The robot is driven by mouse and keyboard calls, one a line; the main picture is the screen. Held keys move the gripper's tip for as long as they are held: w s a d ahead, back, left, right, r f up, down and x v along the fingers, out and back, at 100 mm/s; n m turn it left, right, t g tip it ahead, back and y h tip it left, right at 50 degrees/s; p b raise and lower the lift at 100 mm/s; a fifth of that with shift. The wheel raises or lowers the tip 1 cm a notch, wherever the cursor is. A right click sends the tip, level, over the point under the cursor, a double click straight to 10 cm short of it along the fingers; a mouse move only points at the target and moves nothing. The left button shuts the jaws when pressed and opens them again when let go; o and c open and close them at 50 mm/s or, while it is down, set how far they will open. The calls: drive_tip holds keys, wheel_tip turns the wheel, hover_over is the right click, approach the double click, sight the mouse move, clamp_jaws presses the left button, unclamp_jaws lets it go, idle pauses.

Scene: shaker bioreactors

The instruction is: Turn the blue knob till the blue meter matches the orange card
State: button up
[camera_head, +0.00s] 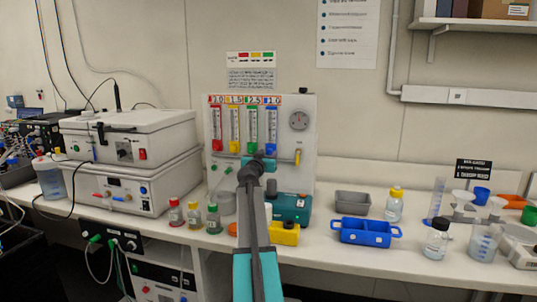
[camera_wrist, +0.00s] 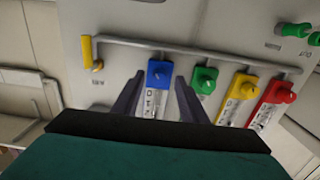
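The panel (camera_head: 302,150) stands behind my arm with a row of meters. The blue meter (camera_head: 271,125) is the rightmost; its float level is too small to read. In the wrist view the blue knob (camera_wrist: 158,72) shows just beyond and between the fingertips of my gripper (camera_wrist: 158,82). The fingers are apart and I see no clear contact.
In the wrist view the green knob (camera_wrist: 204,79) sits close to the right finger, with yellow (camera_wrist: 243,86) and red (camera_wrist: 278,91) knobs beyond. A pipe (camera_wrist: 190,50) with a yellow handle runs close by. Bottles (camera_head: 194,214) and a blue tray (camera_head: 365,232) stand on the bench.

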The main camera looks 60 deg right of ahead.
drive_tip(key=shift+w+d, duration=0.1)
drive_tip(key=shift+d, duration=0.35)
clamp_jaws()
